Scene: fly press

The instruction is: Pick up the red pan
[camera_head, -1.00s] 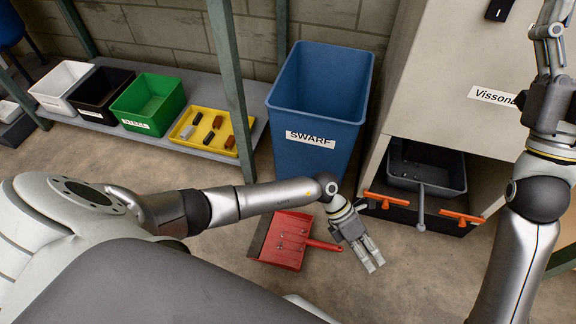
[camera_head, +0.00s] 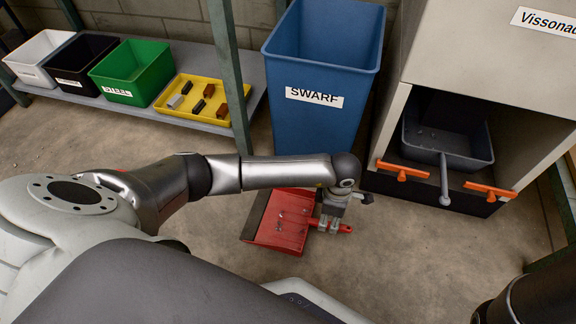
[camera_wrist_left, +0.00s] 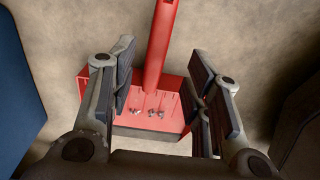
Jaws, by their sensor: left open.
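The red pan (camera_head: 278,224) lies on the concrete floor in front of the blue bin, with its handle pointing right. A few small metal bits lie in it. My left gripper (camera_head: 331,220) is over the handle, pointing down. In the left wrist view the red pan (camera_wrist_left: 150,95) shows with its handle running up between the spread fingers of my left gripper (camera_wrist_left: 160,75). The fingers are open, one on each side of the handle, and I see no clear contact. Part of the handle is hidden by the gripper in the head view. My right gripper is out of view.
The blue SWARF bin (camera_head: 322,80) stands just behind the pan. A cabinet with a dark tray (camera_head: 445,145) and orange handles (camera_head: 403,171) is at right. A low shelf at left holds several boxes and a yellow tray (camera_head: 172,106).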

